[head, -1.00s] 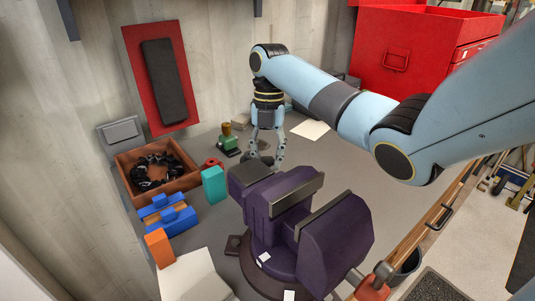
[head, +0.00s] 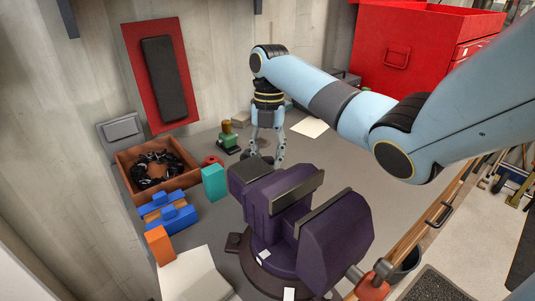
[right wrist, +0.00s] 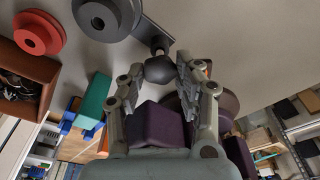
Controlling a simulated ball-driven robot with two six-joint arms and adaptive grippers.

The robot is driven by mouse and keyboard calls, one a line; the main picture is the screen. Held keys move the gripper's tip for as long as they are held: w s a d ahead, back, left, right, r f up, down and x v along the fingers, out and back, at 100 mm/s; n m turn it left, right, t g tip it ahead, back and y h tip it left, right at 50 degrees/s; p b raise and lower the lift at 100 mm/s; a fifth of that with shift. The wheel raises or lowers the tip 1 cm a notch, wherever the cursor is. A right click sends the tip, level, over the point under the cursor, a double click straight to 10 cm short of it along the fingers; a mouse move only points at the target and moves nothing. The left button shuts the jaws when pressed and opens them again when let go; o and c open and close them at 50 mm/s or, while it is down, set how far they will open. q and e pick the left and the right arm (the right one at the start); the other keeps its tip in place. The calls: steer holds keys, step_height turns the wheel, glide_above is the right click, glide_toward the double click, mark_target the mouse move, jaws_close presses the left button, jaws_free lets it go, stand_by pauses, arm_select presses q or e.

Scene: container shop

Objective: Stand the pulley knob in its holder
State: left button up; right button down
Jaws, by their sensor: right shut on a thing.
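My right gripper (head: 266,158) points down behind the purple vise. In the right wrist view its two fingers (right wrist: 163,88) are closed around a dark rounded knob (right wrist: 160,69), which I take to be the pulley knob. A grey bar (right wrist: 152,32) lies just beyond the knob. A dark grey wheel (right wrist: 104,16) is beside that bar; I cannot tell whether they are joined to the knob. The knob is small and partly hidden by the fingers in the head view. I cannot make out which thing is its holder. My left gripper is not in view.
The purple vise (head: 335,245) stands close in front of the gripper. A teal block (head: 214,184), a red pulley (head: 212,161), blue blocks (head: 178,220) and a brown bin (head: 128,165) are to the left. A green-based piece (head: 228,143) is behind. The grey bench right of the gripper is clear.

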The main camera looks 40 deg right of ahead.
steer(key=shift+f, duration=0.55)
steer(key=c, duration=0.8)
jaws_free()
steer(key=shift+r, duration=0.15)
step_height(320, 180, up, 5)
steer(key=p, duration=0.5)
steer(key=shift+r+p, duration=0.6)
steer(key=shift+r, duration=0.35)
steer(key=shift+f, duration=0.1)
